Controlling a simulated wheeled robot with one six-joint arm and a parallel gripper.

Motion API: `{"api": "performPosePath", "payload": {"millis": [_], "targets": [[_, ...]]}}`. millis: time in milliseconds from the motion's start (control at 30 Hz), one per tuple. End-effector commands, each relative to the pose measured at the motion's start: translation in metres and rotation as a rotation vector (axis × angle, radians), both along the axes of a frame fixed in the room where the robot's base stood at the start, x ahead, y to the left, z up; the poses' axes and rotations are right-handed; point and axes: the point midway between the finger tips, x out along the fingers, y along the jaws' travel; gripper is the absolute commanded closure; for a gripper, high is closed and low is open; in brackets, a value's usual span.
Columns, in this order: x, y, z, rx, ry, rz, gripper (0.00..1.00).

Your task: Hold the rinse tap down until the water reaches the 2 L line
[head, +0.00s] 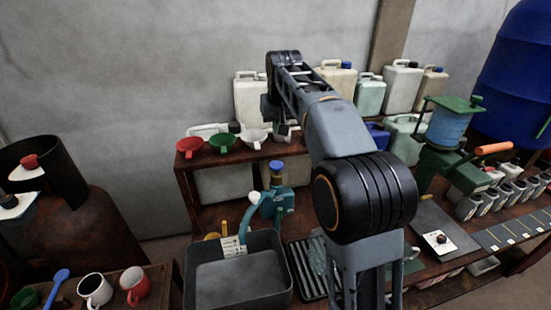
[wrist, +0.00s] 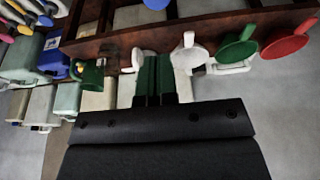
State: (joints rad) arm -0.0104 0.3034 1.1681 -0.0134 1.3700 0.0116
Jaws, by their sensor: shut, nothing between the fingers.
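The teal rinse tap (head: 278,200) with a blue top (head: 276,166) stands at the back of a grey basin (head: 190,275) in the head view. The basin's inside looks flat grey, and I cannot tell the water level. My gripper (wrist: 155,62) is shut and empty in the wrist view, near the funnel shelf and apart from the tap. The tap is not recognisable in the wrist view.
Red (head: 189,146), green (head: 221,141) and white (head: 254,137) funnels line the brown shelf (head: 185,180). Several jugs stand behind. A black rack (head: 305,268) lies right of the basin. Mugs (head: 95,289) stand on a tray at left.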

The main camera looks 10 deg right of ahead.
Motion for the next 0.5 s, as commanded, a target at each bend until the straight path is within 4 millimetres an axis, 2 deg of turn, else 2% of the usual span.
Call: {"api": "performPosePath", "payload": {"millis": [167, 500], "targets": [[0.003, 0.000, -0.010, 0.000, 0.003, 0.000, 1.00], [0.020, -0.001, -0.067, 0.000, 0.005, 0.000, 1.00]]}}
